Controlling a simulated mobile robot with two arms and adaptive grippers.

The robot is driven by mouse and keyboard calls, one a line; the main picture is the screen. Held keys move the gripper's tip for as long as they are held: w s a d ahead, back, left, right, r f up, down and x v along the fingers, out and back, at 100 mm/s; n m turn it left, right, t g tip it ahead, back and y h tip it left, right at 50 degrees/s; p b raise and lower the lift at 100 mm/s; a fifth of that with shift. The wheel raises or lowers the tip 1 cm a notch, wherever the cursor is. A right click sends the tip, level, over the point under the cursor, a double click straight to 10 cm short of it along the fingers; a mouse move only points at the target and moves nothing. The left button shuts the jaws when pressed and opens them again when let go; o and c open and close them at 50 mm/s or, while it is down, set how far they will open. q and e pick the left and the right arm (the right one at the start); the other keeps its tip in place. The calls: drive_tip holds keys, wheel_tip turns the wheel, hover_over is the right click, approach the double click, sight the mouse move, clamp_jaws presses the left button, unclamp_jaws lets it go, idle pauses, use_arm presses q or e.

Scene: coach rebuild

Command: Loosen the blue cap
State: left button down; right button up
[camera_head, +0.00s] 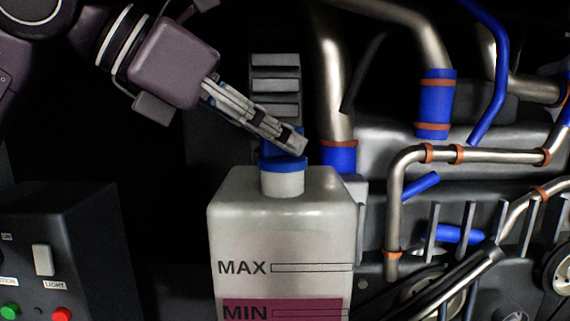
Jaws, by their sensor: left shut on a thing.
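The blue cap (283,164) sits on the short neck of a pale grey-white tank (235,205) in the middle of the view. The tank bears MAX and MIN marks, with dark pink liquid showing around MIN. My left gripper (291,141) comes in from the upper left, angled down to the right. Its fingers are shut on the cap's upper part and hide some of it. My right gripper is not in view.
Metal pipes (334,85) with blue hoses and orange clamps stand right behind the tank. A dark control box (75,235) with a light switch, green and red buttons stands at the lower left. Dark space lies between box and tank.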

use_arm(q)
drive_tip(key=shift+f, duration=0.3)
drive_tip(key=shift+n+b, duration=0.3)
drive_tip(key=shift+b, duration=0.05)
drive_tip(key=n+t+y+b, duration=0.2)
drive_tip(key=n, duration=0.1)
drive_tip(key=shift+s+t, duration=0.1)
drive_tip(key=shift+t, duration=0.3)
drive_tip(key=shift+d+n+t+y+b, duration=0.1)
drive_tip(key=shift+n+t+y+b, duration=0.35)
drive_tip(key=shift+n+y, duration=0.2)
drive_tip(key=shift+r+n+y, duration=0.1)
drive_tip(key=shift+n+y, duration=0.35)
drive_tip(key=shift+n, duration=0.1)
drive_tip(key=shift+t, duration=0.25)
